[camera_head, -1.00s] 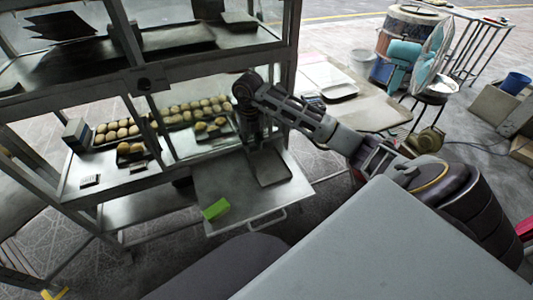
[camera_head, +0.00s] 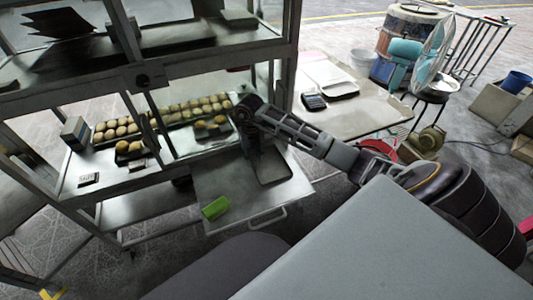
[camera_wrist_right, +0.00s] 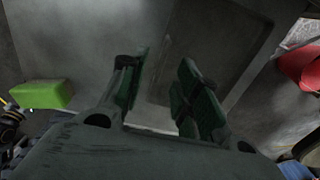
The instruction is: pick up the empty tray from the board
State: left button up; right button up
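The empty tray (camera_head: 274,168) is a flat, dark grey rectangle on the metal board (camera_head: 220,185) that juts from the front of the rack. It fills much of the right wrist view (camera_wrist_right: 222,45). My right gripper (camera_head: 256,150) points down at the tray's left side and partly hides it. In the right wrist view my right gripper (camera_wrist_right: 158,78) is open, with nothing between its fingers. The left finger is beside the tray's edge and the right finger overlaps the tray; the height gap is unclear. My left gripper is not in view.
A green block (camera_head: 215,208) lies on the board's front left; it also shows in the wrist view (camera_wrist_right: 44,94). The rack shelf above holds trays of buns (camera_head: 195,108). A rack post (camera_head: 290,70) stands close behind my arm. A side table (camera_head: 365,112) is at right.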

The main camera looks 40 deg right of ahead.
aim_at(253, 162)
jog(key=shift+f, duration=0.1)
jog(key=shift+f, duration=0.25)
notch_tip(253, 162, down, 4)
jog(key=shift+w+d+r+b, duration=0.1)
jog(key=shift+w+r+b, duration=0.1)
jog(key=shift+b, duration=0.25)
jog(key=shift+f, duration=0.4)
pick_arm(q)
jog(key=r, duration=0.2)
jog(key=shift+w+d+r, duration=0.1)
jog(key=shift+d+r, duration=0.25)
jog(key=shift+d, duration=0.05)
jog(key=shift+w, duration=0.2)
pick_arm(e)
jog(key=shift+c, duration=0.5)
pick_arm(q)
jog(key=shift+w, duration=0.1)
pick_arm(e)
grip_shut()
